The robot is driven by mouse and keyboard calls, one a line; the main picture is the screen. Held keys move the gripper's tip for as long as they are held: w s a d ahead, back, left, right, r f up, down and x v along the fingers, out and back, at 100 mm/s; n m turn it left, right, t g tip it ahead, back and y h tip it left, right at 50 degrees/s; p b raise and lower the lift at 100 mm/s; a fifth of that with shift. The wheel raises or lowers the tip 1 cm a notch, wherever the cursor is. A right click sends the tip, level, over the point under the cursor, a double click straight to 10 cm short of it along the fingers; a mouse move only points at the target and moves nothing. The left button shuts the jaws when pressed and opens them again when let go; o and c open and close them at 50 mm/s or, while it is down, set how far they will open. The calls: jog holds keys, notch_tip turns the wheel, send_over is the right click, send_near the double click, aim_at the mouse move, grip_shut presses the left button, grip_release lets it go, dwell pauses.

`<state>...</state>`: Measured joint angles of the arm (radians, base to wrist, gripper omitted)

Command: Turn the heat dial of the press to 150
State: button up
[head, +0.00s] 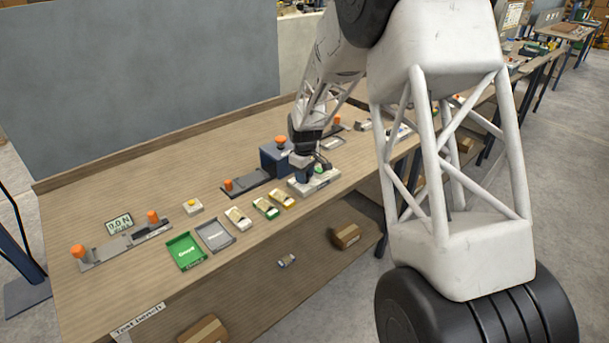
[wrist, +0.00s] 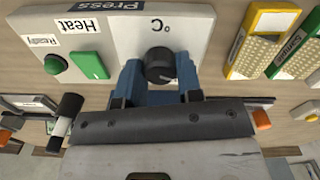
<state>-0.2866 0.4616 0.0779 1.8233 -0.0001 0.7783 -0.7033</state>
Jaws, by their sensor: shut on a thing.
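The press (wrist: 195,32) shows in the wrist view as a pale panel marked "Press", "Heat" and "°C". Its heat dial (wrist: 159,66) is a round black knob below the "°C" mark. My gripper (wrist: 160,78) has its two blue fingers on either side of the dial and is shut on it. No temperature number can be read around the dial. In the head view, my gripper (head: 308,168) is down at the press (head: 318,183) near the bench's front edge, and my arm hides the dial.
A green button (wrist: 56,65) by a "Ready" label and a green block sit on the panel. Yellow and green sample cards (wrist: 262,45) lie beside the press. A blue-grey block (head: 273,160) with an orange knob stands behind it. Green (head: 185,250) and grey trays lie left.

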jog(key=shift+m, duration=0.4)
jog(key=m, duration=1.6)
jog(key=shift+m, duration=0.4)
jog(key=o, duration=0.9)
